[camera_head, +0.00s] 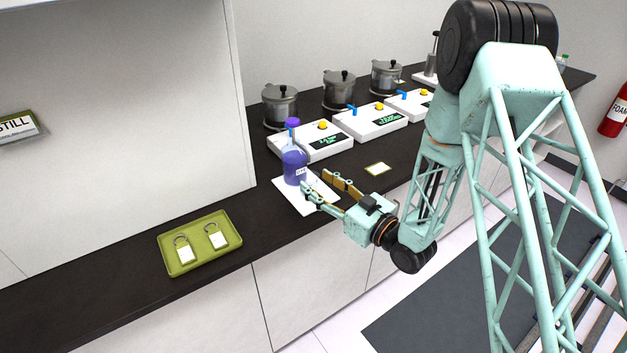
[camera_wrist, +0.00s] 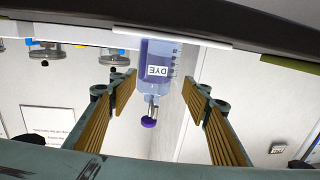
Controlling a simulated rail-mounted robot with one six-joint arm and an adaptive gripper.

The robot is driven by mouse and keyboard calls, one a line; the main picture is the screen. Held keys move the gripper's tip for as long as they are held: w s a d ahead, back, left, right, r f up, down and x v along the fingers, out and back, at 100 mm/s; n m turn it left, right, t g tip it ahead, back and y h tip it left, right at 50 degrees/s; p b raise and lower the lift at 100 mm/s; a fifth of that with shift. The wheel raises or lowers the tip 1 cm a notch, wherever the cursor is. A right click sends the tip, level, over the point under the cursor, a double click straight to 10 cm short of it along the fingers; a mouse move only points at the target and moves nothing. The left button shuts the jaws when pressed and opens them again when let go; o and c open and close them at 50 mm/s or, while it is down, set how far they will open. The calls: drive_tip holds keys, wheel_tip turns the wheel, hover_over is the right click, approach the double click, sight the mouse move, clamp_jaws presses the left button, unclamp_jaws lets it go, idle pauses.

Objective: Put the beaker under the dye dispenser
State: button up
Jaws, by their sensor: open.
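A bottle marked DYE (camera_head: 295,165), with purple liquid and a purple cap, stands upright on a white sheet (camera_head: 292,192) on the dark counter. I make out no separate beaker in either view. My gripper (camera_head: 317,182) is open and empty, low over the counter, just in front of the bottle and pointing at it. In the inverted wrist view the bottle (camera_wrist: 158,70) shows between the two spread fingers, touching neither as far as I can see. I cannot tell how far the bottle is from the fingertips.
White devices with yellow buttons (camera_head: 318,141) and grey lidded pots (camera_head: 280,105) stand along the back of the counter. A green tray (camera_head: 200,262) with two tags lies at the left. A small card (camera_head: 377,169) lies right of the gripper. A white wall panel (camera_head: 120,130) borders the left.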

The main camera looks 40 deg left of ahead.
drive_tip(key=s+d, duration=0.2)
drive_tip(key=d, duration=0.7)
drive_tip(key=shift+w+r, duration=0.1)
drive_tip(key=shift+w, duration=0.05)
idle(1.0)
